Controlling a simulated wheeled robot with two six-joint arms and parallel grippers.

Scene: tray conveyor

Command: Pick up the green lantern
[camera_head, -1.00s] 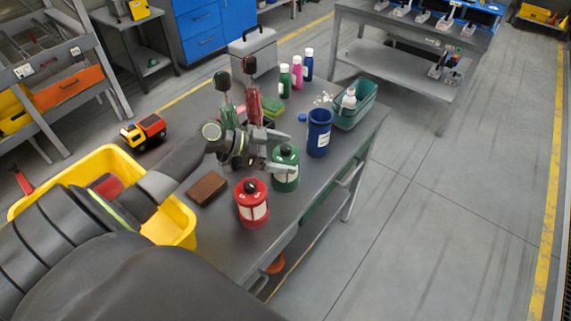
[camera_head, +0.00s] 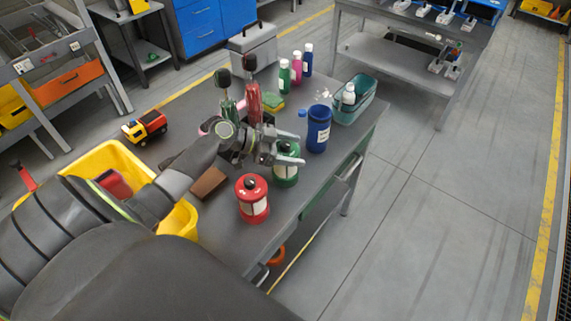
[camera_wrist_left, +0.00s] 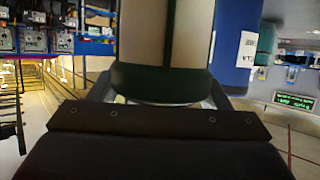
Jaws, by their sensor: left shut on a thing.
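The green lantern (camera_head: 285,174) stands on the dark table between the red lantern and the blue cup. It has a dark green cap and base and a pale body. My left gripper (camera_head: 292,150) reaches in from the left and is shut on it, with a finger on either side. In the left wrist view the lantern's pale body and green base (camera_wrist_left: 158,82) fill the middle between the fingers. Its top is out of that view. Whether its base touches the table is hard to tell. My right gripper is not in view.
A red lantern (camera_head: 252,200) stands close in front. A blue cup (camera_head: 318,130) stands just behind, beside a teal bin (camera_head: 362,106). A brown block (camera_head: 208,184) lies under my left arm near the yellow bin (camera_head: 183,222). Several bottles stand farther back. The table's right edge is near.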

